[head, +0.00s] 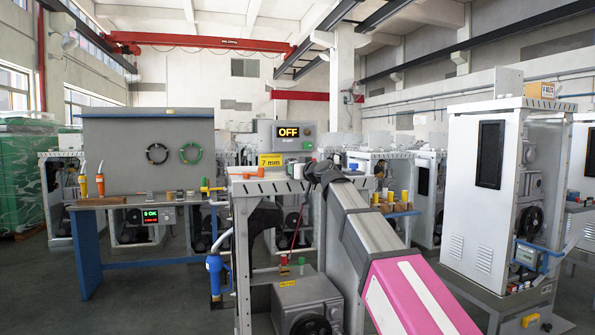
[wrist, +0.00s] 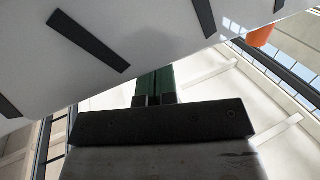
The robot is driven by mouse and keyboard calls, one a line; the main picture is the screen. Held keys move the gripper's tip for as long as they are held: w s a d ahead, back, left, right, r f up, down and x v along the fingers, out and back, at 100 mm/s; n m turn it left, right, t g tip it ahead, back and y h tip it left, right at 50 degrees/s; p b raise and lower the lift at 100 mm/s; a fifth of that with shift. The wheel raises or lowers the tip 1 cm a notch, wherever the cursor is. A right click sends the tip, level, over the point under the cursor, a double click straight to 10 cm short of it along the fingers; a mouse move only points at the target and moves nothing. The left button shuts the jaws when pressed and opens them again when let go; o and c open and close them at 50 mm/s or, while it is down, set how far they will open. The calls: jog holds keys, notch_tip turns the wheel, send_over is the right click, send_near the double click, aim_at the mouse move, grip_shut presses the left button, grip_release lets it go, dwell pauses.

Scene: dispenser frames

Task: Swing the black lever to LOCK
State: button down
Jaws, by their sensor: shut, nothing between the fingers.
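My gripper (wrist: 154,88) shows in the wrist view as two dark green fingers side by side, shut with nothing between them. Their far ends meet the edge of a white panel with black slots (wrist: 150,40), which hides the tips; I cannot tell whether they touch it. In the head view my arm reaches up to the top of the near grey dispenser frame (head: 280,187), and the fingers are not clear there. I cannot make out the black lever or a LOCK mark in either view; my arm covers part of the frame.
An orange piece (wrist: 262,36) is beside the panel in the wrist view. A blue-legged bench (head: 88,250) stands at the left with a grey backboard (head: 148,135). A tall white cabinet (head: 478,225) stands at the right. A display (head: 288,130) behind reads OFF. Open floor lies at the lower left.

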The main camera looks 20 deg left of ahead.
aim_at(280, 178)
jog(key=shift+s+a+m+t+h, duration=0.2)
jog(key=shift+a+m+t+h, duration=0.3)
jog(key=shift+m+t+h, duration=0.15)
jog(key=shift+s+a, duration=0.15)
jog(key=shift+a, duration=1.9)
jog(key=s+d, duration=0.4)
jog(key=s, duration=0.9)
jog(key=shift+s+d, duration=0.2)
jog(key=shift+f, duration=0.1)
